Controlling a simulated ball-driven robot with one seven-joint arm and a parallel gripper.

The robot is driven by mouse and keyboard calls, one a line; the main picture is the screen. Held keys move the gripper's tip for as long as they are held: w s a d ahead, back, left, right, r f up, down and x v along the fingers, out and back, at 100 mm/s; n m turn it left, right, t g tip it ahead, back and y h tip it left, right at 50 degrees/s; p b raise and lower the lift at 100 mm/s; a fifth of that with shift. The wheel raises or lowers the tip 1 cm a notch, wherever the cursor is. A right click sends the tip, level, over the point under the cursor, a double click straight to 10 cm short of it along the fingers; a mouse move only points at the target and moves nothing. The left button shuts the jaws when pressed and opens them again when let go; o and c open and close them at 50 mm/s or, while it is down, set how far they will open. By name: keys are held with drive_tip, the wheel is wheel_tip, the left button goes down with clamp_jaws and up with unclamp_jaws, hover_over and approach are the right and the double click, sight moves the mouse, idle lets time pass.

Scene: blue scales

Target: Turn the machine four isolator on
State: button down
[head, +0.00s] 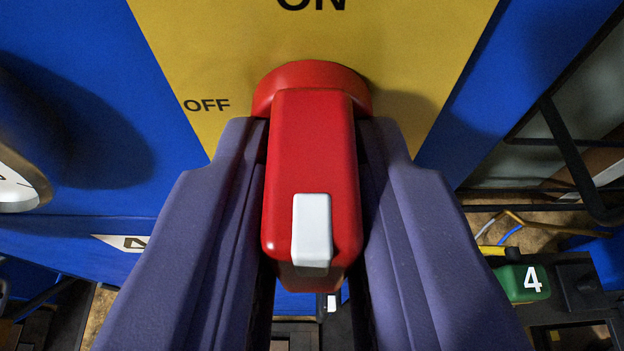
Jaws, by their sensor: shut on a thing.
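The red isolator handle (311,160) fills the middle of the head view, with a white mark near its close end. Its round red base sits on a yellow plate (200,45). ON is printed on the plate above the handle and OFF to its left. The handle lies upright in the picture, in line with ON. My gripper (315,128) has its two purple fingers on either side of the handle, shut on it. The fingers hide the handle's sides and part of its base.
Blue panel (85,60) surrounds the yellow plate. A round dial (18,190) is cut off at the left edge. At the lower right are a green block marked 4 (522,283), yellow and blue wires (510,235) and dark frame bars (565,140).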

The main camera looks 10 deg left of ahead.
drive_tip(key=shift+f, duration=0.25)
drive_tip(key=c, duration=1.1)
unclamp_jaws()
drive_tip(key=shift+r, duration=0.1)
drive_tip(key=p+v, duration=0.1)
drive_tip(key=v, duration=0.7)
drive_tip(key=shift+w, duration=0.1)
drive_tip(key=shift+d+r, duration=0.1)
